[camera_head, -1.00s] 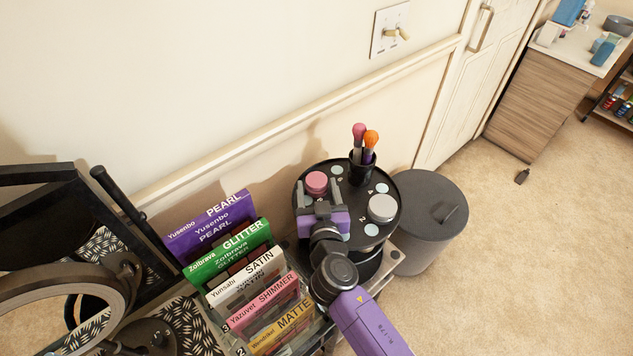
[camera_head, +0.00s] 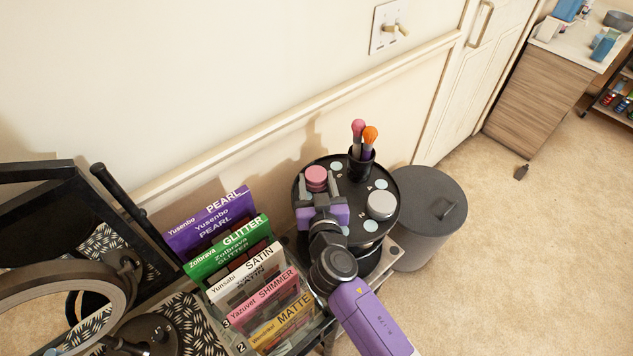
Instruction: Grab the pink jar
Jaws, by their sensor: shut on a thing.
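The pink jar (camera_head: 316,177) stands on the round black tray (camera_head: 387,227), at its back left. My gripper (camera_head: 318,186) reaches in from the front right, with its two grey fingers on either side of the jar. The fingers are shut on the jar, one at its left and one at its right. The jar is upright and appears to be still at tray level; its lower front is partly hidden by my gripper.
A silver-lidded jar (camera_head: 381,205) is right of my gripper on the tray. A black cup of brushes (camera_head: 361,165) stands at the tray's back. A row of labelled palettes (camera_head: 245,260) is close on the left. A grey bin (camera_head: 429,215) is at the right.

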